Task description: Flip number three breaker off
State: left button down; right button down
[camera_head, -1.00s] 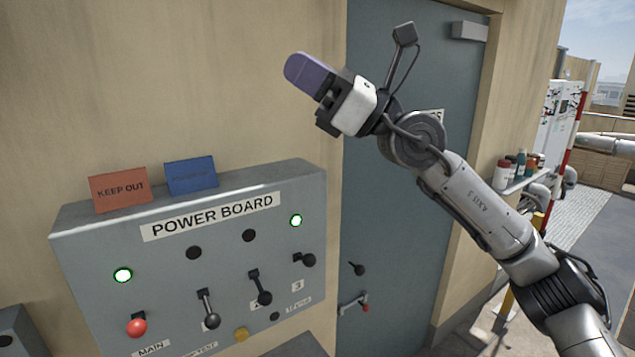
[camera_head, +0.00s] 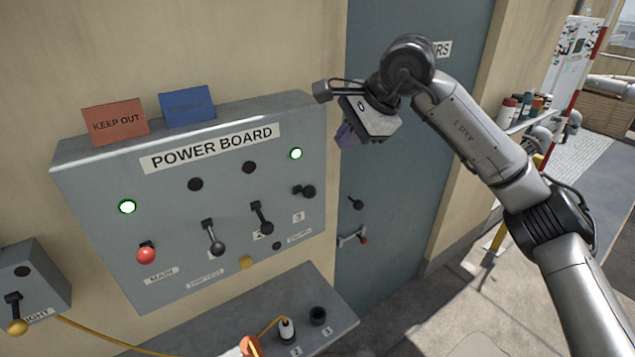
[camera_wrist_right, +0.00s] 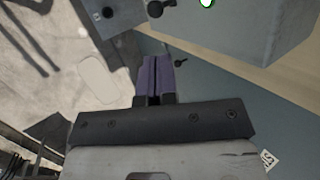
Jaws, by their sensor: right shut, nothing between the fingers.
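The grey power board (camera_head: 95,195) is on the wall at the left of the head view. Its number three breaker lever (camera_head: 306,191) has a black knob and points out to the right, above the label "3". A green light (camera_head: 296,154) is lit above it. Levers at its left, including the nearest one (camera_head: 262,218), hang downward. My right gripper (camera_head: 346,136) is shut and empty, its purple fingers pointing down, up and right of the breaker and apart from it. The wrist view shows the shut fingers (camera_wrist_right: 153,76) and a black knob (camera_wrist_right: 155,9) beyond them. My left gripper is out of view.
A grey-blue door (camera_head: 400,165) with a handle (camera_head: 352,237) is right of the board. A red "keep out" card (camera_head: 115,121) and a blue card (camera_head: 188,106) stand on the board. A ledge (camera_head: 225,311) with sockets and a yellow cable lies below.

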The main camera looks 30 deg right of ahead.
jog(key=shift+s+d+f+n, duration=0.15)
jog(key=shift+s+f+n, duration=0.1)
jog(key=shift+n, duration=0.25)
jog(key=p, duration=0.3)
send_near(313, 189)
jog(key=x, duration=0.7)
jog(key=shift+w+f, duration=0.15)
jog(key=shift+f, duration=0.05)
